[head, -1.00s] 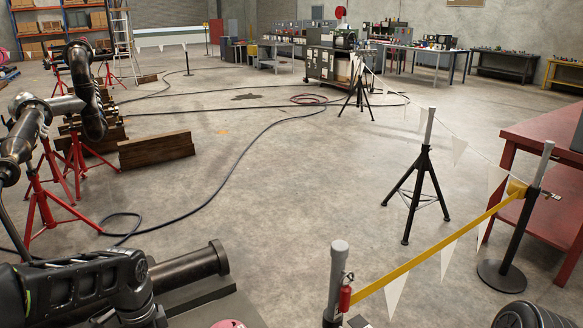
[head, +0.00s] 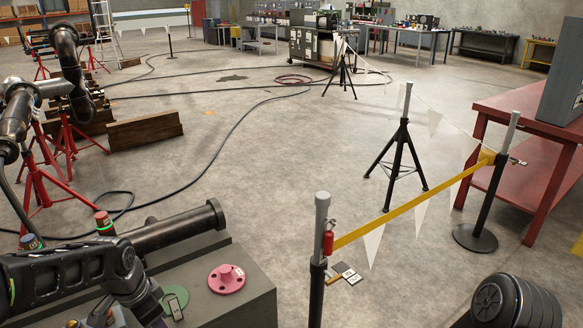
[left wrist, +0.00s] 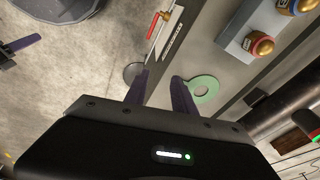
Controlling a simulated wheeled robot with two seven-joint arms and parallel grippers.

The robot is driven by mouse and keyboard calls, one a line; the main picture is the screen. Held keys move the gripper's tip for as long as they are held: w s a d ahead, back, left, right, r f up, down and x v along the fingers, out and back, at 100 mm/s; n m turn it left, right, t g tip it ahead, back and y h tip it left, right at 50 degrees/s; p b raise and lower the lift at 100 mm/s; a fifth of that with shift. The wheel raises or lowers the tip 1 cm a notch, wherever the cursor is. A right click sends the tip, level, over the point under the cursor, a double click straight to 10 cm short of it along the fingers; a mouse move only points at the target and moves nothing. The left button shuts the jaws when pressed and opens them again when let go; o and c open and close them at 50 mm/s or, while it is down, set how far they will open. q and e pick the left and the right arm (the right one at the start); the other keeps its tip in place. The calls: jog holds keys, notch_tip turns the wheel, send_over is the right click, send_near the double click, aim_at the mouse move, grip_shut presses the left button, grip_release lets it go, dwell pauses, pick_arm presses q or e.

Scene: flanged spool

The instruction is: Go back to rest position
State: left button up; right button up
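My left arm comes in at the lower left of the head view, above a grey bench (head: 255,296); its fingers are cut off there. In the left wrist view my left gripper (left wrist: 159,84) has its two purple fingers apart with nothing between them. A dark flanged pipe (head: 180,228) lies behind. A purple finger-like part at the wrist view's left edge looks like my right gripper; its opening is unclear.
A post (head: 320,235) with a yellow barrier strap (head: 415,207) stands right of the bench. A red table (head: 535,110) is at the right. Red pipe stands (head: 70,135) and hoses are at the left. The middle floor is open.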

pick_arm(q)
jog(key=d+f+n+t+h+p, duration=0.1)
jog(key=d+f+n+t+h, duration=0.15)
jog(key=d+f+n, duration=0.9)
jog(key=s+d+f+m+g, duration=0.1)
jog(key=s+d+f+g, duration=0.1)
jog(key=s+d+f, duration=0.4)
jog(key=s+d+f+g+h+p, duration=0.1)
jog(key=s+d+f, duration=0.5)
jog(key=s, duration=0.7)
notch_tip(320, 180, down, 3)
jog(key=shift+d+r+m+g, duration=0.2)
jog(key=shift+m+g, duration=0.15)
jog(key=shift+g, duration=0.2)
